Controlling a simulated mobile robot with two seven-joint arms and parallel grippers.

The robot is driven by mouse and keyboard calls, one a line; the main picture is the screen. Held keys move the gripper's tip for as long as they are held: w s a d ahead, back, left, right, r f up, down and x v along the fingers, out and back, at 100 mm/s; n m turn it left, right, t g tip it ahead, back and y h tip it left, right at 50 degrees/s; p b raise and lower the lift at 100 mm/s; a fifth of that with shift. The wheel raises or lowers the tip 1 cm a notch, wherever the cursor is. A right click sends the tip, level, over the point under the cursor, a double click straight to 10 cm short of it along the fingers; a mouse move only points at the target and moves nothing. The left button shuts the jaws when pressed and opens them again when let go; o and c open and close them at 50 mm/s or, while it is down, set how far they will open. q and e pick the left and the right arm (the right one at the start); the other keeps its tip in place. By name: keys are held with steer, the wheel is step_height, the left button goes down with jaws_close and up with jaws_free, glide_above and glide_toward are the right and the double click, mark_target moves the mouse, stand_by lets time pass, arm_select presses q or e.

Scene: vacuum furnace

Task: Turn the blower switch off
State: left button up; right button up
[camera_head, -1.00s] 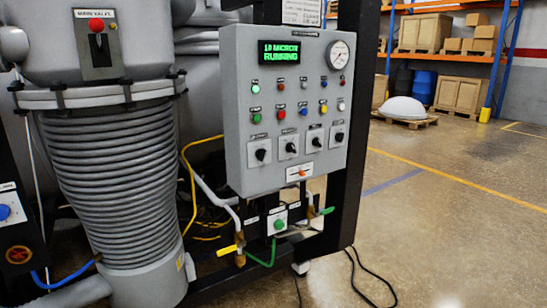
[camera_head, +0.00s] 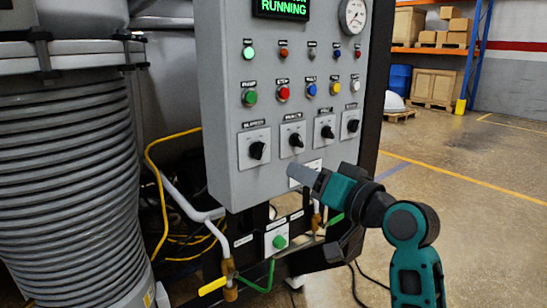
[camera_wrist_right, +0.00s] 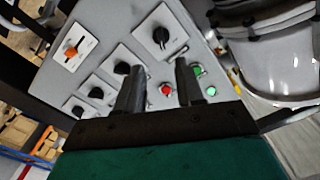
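The blower switch (camera_head: 257,151) is a black rotary knob on a white plate, leftmost in the lower knob row of the grey control panel (camera_head: 225,95). Its label is small and blurred. In the right wrist view the large black knob (camera_wrist_right: 160,37) at top centre appears to be this switch, beyond and between the fingers. My right gripper (camera_head: 291,172) is in front of the panel, below and right of the switch, apart from it. In the wrist view its two dark fingers (camera_wrist_right: 159,65) are spread with nothing between them. My left gripper is not in view.
Three similar knobs (camera_head: 325,131) sit right of the switch, with coloured buttons (camera_head: 283,92) above. An orange-handled control (camera_wrist_right: 70,48) is partly hidden behind my gripper in the head view. Yellow-handled (camera_head: 213,285) and green-handled valves hang below. A ribbed grey vessel (camera_head: 70,180) stands left.

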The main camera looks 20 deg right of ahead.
mark_target(261, 154)
steer(key=b+x, duration=0.1)
steer(key=x, duration=1.1)
steer(key=shift+w+a, duration=0.15)
steer(key=shift+w, duration=0.05)
jaws_close()
